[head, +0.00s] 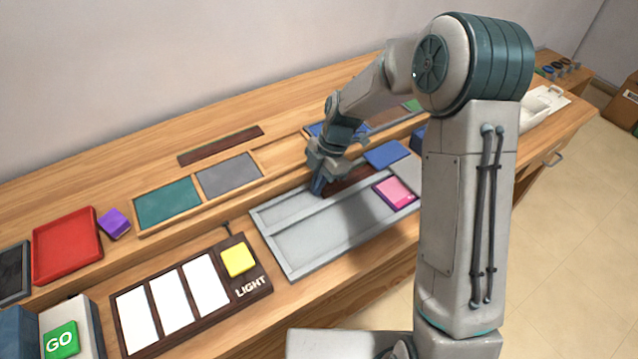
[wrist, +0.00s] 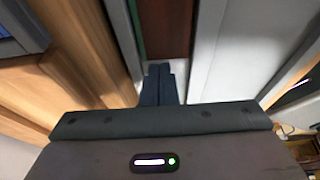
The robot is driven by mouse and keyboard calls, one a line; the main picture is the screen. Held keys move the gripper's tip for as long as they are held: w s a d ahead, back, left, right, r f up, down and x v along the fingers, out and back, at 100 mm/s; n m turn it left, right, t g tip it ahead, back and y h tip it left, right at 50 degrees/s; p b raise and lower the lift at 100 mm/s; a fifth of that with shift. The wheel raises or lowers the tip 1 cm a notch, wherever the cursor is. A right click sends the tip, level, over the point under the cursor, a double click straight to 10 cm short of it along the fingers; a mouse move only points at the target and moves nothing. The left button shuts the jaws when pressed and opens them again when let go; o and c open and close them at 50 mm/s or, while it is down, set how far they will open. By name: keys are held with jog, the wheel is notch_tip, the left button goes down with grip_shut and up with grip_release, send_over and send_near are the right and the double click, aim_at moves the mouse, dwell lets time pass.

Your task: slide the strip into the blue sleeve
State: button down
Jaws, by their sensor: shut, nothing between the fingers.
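A dark brown strip (head: 350,181) lies in the grey tray (head: 300,250), to the right of my gripper. In the wrist view a dark brown strip (wrist: 166,30) lies straight ahead of the fingertips, between a green edge and a light grey raised surface. My gripper (head: 317,188) is shut and empty, pointing down at the back of the tray; its fingers show in the wrist view (wrist: 160,72). The fingertips are close to the strip's near end; I cannot tell whether they touch it. A blue piece (head: 388,154), likely the sleeve, lies beyond the strip to the right.
A pink block (head: 396,193) sits at the tray's right part. Another dark brown strip (head: 220,146) lies farther back on the wooden bench. A panel with white keys and a yellow button (head: 238,259) stands front left. The tray's left and front parts are clear.

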jog(key=shift+d+r, duration=0.1)
jog(key=p+v, duration=0.5)
jog(key=v, duration=0.4)
jog(key=shift+r+p, duration=0.4)
